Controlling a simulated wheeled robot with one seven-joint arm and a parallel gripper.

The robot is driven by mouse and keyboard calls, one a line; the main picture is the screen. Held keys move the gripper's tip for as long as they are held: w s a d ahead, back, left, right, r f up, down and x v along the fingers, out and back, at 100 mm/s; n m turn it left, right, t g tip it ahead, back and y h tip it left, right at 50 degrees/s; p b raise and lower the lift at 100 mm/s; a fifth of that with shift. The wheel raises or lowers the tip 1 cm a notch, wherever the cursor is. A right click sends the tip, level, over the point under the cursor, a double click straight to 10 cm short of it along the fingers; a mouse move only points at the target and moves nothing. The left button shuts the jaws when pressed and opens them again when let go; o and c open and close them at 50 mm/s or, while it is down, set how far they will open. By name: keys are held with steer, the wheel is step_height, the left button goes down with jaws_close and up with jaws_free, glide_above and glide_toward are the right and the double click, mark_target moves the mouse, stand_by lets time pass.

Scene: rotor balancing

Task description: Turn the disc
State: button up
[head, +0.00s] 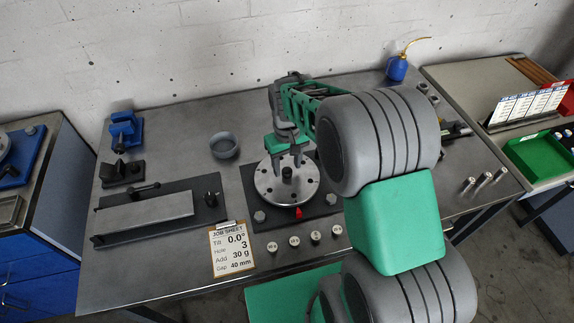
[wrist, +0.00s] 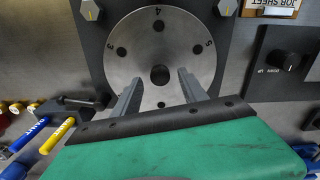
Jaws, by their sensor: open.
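The disc (head: 288,190) is a round grey metal plate with a dark centre and several holes, on a dark base plate (head: 329,203) in the middle of the bench. In the wrist view the disc (wrist: 160,45) shows the numbers 3, 4 and 5 beside its holes, with 4 at the top. A red pointer (head: 299,211) sits at the disc's front edge in the head view. My gripper (head: 288,161) is open over the disc. In the wrist view my gripper's (wrist: 158,80) two fingers are spread over the disc's face, either side of its centre; contact cannot be told.
A job sheet (head: 230,250) reads tilt 0.0°, hole 3, add 30 g, gap 40 mm. Several small weights (head: 294,241) stand along the front. A long block fixture (head: 145,212), a bowl (head: 224,147) and a blue vise (head: 122,130) are on the left. Metal pins (head: 485,180) stand right.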

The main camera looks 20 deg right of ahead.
steer(key=shift+f, duration=0.75)
steer(key=shift+c, duration=0.3)
jaws_close()
stand_by(0.5)
